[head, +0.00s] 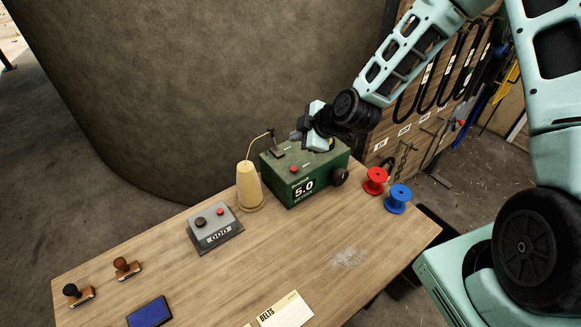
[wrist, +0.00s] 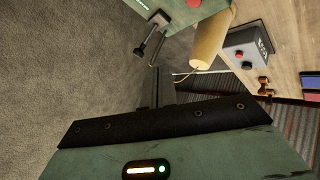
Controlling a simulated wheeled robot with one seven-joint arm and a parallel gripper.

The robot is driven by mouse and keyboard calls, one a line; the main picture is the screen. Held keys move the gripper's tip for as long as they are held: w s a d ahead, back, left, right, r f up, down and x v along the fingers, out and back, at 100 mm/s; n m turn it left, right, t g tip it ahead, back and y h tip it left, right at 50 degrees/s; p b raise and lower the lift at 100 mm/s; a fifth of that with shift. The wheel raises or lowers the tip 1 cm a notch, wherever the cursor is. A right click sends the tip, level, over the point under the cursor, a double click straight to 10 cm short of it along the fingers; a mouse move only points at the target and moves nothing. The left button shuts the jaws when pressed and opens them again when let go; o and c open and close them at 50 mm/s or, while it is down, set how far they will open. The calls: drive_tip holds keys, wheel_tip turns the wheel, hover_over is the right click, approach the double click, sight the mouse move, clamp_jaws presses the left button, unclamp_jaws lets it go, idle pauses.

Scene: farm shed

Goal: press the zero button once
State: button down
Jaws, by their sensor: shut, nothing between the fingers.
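A green box (head: 310,183) reading 5.0 stands at the back of the bench, with a red button (head: 293,169) on its top and a black knob on its side. A grey counter (head: 215,233) with a digit window stands to the left, with a red button (head: 220,212) and a dark round knob (head: 200,222) on its top. No label marking a zero button is legible. My gripper (head: 297,135) is shut and empty above the back of the green box, apart from both red buttons.
A yarn cone (head: 248,184) stands between counter and box, its strand running to a lever (head: 274,146) on the box. Red (head: 375,181) and blue (head: 398,199) spools stand at right. Stamps (head: 126,268), a blue pad (head: 150,312) and a BELTS card (head: 285,311) lie in front.

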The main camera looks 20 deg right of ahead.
drive_tip(key=b, duration=0.5)
hover_over(294, 169)
drive_tip(key=f, duration=0.7)
drive_tip(key=shift+s+d+f, duration=0.3)
drive_tip(key=shift+d+f, duration=0.05)
drive_tip(key=shift+f+b, duration=0.6)
idle(0.8)
drive_tip(key=shift+f+b, duration=0.4)
drive_tip(key=shift+b, duration=0.1)
drive_tip(key=shift+f+b, duration=0.45)
drive_tip(key=shift+b, duration=0.05)
idle(0.5)
drive_tip(key=shift+r, duration=0.15)
idle(0.3)
drive_tip(key=shift+r+p, duration=0.55)
drive_tip(key=shift+r, duration=0.2)
